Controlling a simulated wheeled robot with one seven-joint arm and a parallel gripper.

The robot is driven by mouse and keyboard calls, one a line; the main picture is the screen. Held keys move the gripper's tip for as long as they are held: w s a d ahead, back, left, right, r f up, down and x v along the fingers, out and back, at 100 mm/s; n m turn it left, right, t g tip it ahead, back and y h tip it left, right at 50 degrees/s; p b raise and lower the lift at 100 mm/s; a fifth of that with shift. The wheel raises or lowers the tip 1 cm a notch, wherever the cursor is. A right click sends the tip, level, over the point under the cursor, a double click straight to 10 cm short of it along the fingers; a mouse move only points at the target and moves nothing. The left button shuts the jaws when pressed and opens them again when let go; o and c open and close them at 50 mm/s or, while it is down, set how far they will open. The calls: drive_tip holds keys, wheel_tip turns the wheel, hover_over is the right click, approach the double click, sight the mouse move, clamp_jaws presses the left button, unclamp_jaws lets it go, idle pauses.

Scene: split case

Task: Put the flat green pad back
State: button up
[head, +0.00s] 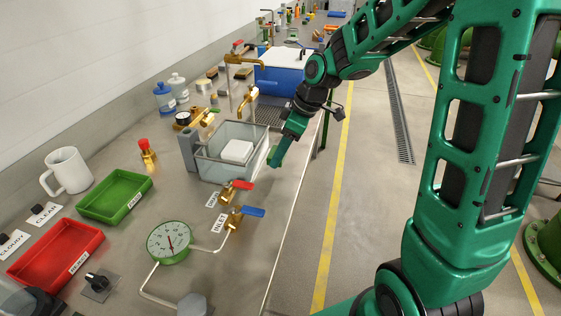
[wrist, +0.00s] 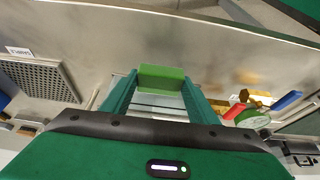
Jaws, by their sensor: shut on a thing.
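The flat green pad (wrist: 162,77) shows between the fingertips of my gripper (wrist: 158,88) in the wrist view. My gripper is shut on it. In the head view my gripper (head: 276,160) points down at the right side of a clear-walled tank (head: 215,172), near the bench's front edge. The pad is small and mostly hidden by the fingers there. A white block (head: 237,151) sits inside the tank. I cannot tell whether the pad touches the tank.
Brass valves with red (head: 242,185) and blue (head: 252,211) handles stand in front of the tank. A round gauge (head: 168,241), a green tray (head: 116,195) and a red tray (head: 56,254) lie nearer. A blue cooler (head: 281,78) stands behind. The aisle floor at right is clear.

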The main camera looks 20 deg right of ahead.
sight(286, 155)
drive_tip(key=shift+w+d+f, duration=0.25)
drive_tip(key=shift+d+f, duration=0.1)
drive_tip(key=shift+f, duration=1.95)
drive_tip(key=o, duration=1)
drive_tip(key=v, duration=1.2)
drive_tip(key=s+d+m+g+h, duration=0.1)
drive_tip(key=s+d+m, duration=0.3)
drive_tip(key=s, duration=0.5)
drive_tip(key=s+d+f+m+g+h, duration=0.1)
drive_tip(key=s+d+m, duration=0.3)
drive_tip(key=s+m, duration=0.3)
drive_tip(key=s+d+f+m+h, duration=0.1)
drive_tip(key=s+d+m, duration=0.4)
drive_tip(key=s, duration=0.7)
drive_tip(key=shift+s+f+m+g, duration=0.2)
drive_tip(key=shift+m+g, duration=0.2)
drive_tip(key=shift+m, duration=0.2)
